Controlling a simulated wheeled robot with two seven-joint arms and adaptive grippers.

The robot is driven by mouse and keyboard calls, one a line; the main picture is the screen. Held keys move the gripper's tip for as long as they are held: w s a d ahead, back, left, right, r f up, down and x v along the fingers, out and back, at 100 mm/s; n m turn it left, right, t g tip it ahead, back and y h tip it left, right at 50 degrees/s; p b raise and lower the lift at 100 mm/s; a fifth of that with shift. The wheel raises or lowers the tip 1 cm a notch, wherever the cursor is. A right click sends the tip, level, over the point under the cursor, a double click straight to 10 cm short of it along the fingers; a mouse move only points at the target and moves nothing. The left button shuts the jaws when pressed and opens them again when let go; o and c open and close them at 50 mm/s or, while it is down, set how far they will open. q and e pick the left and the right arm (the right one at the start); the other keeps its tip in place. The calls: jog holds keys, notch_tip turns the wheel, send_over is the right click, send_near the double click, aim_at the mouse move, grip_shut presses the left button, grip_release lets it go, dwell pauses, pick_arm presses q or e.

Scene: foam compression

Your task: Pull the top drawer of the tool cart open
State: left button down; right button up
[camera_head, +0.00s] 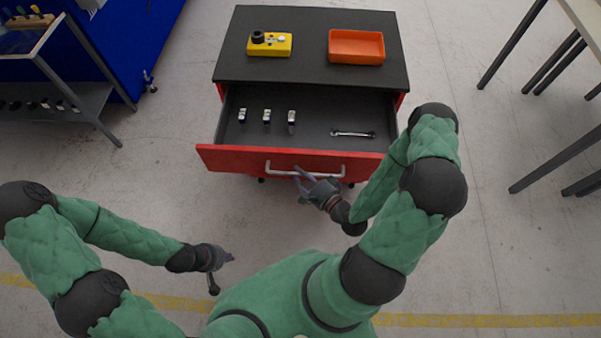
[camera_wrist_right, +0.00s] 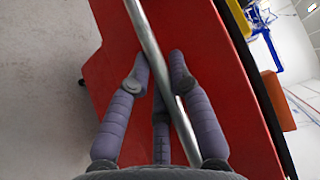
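The tool cart (camera_head: 310,75) has a dark top and red sides. Its top drawer (camera_head: 230,158) stands well out from the body, its inside visible. A silver bar handle (camera_head: 285,172) runs along the red front and crosses the right wrist view diagonally (camera_wrist_right: 151,45). My right gripper (camera_head: 300,178) is at the handle's left half. In the right wrist view its fingers (camera_wrist_right: 160,66) lie on both sides of the bar, closed in around it; exact contact is hard to see. My left gripper (camera_head: 222,272) is open and empty, low and left of the cart.
In the drawer lie several small metal pieces (camera_head: 267,116) and a wrench (camera_head: 353,133). A yellow device (camera_head: 269,44) and an orange tray (camera_head: 356,46) rest on the cart top. A workbench (camera_head: 60,95) stands left and table legs (camera_head: 545,165) right. The floor between is clear.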

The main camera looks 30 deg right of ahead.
jog(key=shift+o, duration=0.6)
jog(key=v, duration=1.2)
dwell(0.5)
